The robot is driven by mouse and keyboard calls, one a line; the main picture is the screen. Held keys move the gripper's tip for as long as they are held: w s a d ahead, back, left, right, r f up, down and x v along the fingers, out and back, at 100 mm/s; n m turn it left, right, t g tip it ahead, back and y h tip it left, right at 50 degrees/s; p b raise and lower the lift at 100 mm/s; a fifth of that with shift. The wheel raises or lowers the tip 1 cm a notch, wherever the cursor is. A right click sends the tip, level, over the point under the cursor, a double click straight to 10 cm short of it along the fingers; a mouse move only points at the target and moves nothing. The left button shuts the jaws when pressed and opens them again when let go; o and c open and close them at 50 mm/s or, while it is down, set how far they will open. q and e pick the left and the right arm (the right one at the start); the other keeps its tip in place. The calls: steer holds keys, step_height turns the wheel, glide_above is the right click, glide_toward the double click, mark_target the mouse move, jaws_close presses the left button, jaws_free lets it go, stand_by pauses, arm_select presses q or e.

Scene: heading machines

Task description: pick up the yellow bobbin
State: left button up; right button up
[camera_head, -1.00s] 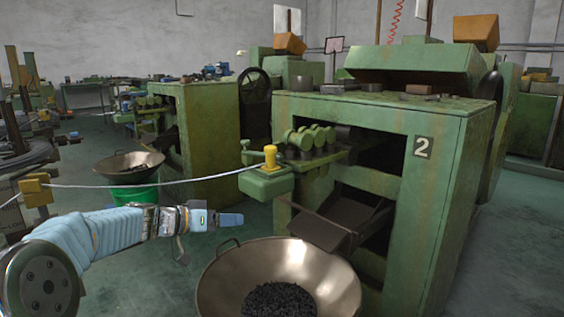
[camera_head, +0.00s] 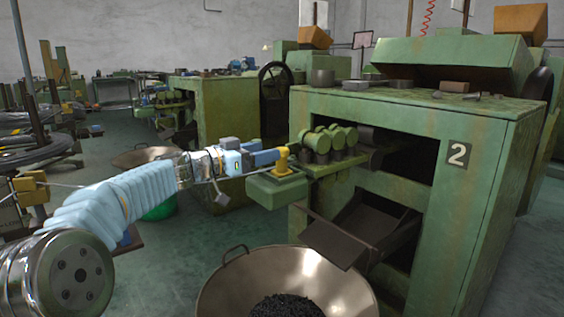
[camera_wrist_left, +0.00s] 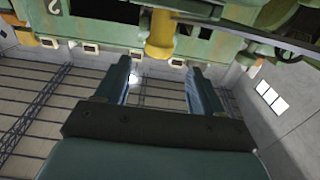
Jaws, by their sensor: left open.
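The yellow bobbin (camera_head: 282,161) stands upright on the green bracket (camera_head: 276,188) at the left side of the machine marked 2. My left gripper (camera_head: 270,156) reaches in from the left, its fingers level with the bobbin and at or very near it. In the left wrist view, the bobbin (camera_wrist_left: 160,36) shows beyond the fingertips, between their two lines. The fingers of my left gripper (camera_wrist_left: 159,68) are apart there, with nothing between them. Whether a finger touches the bobbin cannot be told from the head view. My right gripper is out of view.
Green rollers (camera_head: 329,139) sit just right of the bobbin on the machine (camera_head: 483,190). A dark chute (camera_head: 350,232) slopes below them. A wide metal pan (camera_head: 228,290) with dark small parts stands in front. Open floor (camera_head: 192,260) lies left of the pan.

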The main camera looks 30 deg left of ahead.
mark_target(282, 162)
arm_select(q)
steer(key=x, duration=0.2)
steer(key=p+x, duration=0.1)
steer(key=x, duration=0.1)
steer(key=shift+w+d+f, duration=0.25)
steer(key=shift+w+d, duration=0.05)
steer(key=shift+c, duration=0.3)
steer(key=c, duration=1.1)
steer(key=shift+r, duration=0.1)
steer(key=shift+c, duration=0.2)
